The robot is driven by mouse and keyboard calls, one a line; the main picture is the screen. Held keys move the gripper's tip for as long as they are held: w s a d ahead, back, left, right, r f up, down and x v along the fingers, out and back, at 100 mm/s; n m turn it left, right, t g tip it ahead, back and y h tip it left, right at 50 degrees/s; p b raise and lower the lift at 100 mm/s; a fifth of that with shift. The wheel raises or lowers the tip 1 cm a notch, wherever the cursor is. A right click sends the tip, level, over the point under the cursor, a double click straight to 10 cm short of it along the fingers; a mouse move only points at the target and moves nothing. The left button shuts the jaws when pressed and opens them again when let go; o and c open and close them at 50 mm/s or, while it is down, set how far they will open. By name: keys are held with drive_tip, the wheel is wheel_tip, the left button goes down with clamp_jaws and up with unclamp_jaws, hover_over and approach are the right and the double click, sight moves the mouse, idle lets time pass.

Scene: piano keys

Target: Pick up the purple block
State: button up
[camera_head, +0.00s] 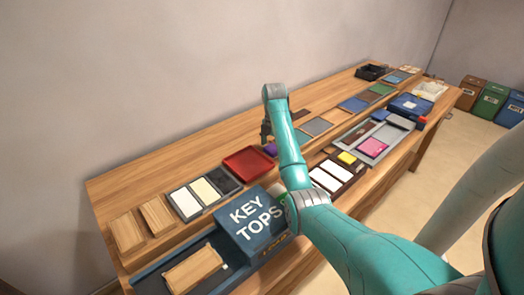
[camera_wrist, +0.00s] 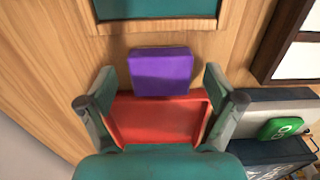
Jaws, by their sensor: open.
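The purple block (camera_wrist: 160,70) lies on the wooden bench in the wrist view, right against or just beside the edge of the red tray (camera_wrist: 157,122). In the head view a small part of the purple block (camera_head: 270,149) shows to the right of the red tray (camera_head: 247,162), partly hidden by my arm. My gripper (camera_wrist: 158,80) is open and empty. Its two fingers stand apart, one to each side of the block in the wrist view. I cannot tell its exact height above the block. In the head view my gripper (camera_head: 266,134) points down near the block.
A teal panel in a wooden frame (camera_wrist: 155,10) lies beyond the block. A blue "KEY TOPS" box (camera_head: 252,221) stands at the front. A dark tray with white pieces (camera_head: 332,176) lies to the right.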

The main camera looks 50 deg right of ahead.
drive_tip(key=shift+f, duration=0.3)
drive_tip(key=shift+a, duration=0.1)
drive_tip(key=c, duration=1.3)
drive_tip(key=shift+o, duration=0.2)
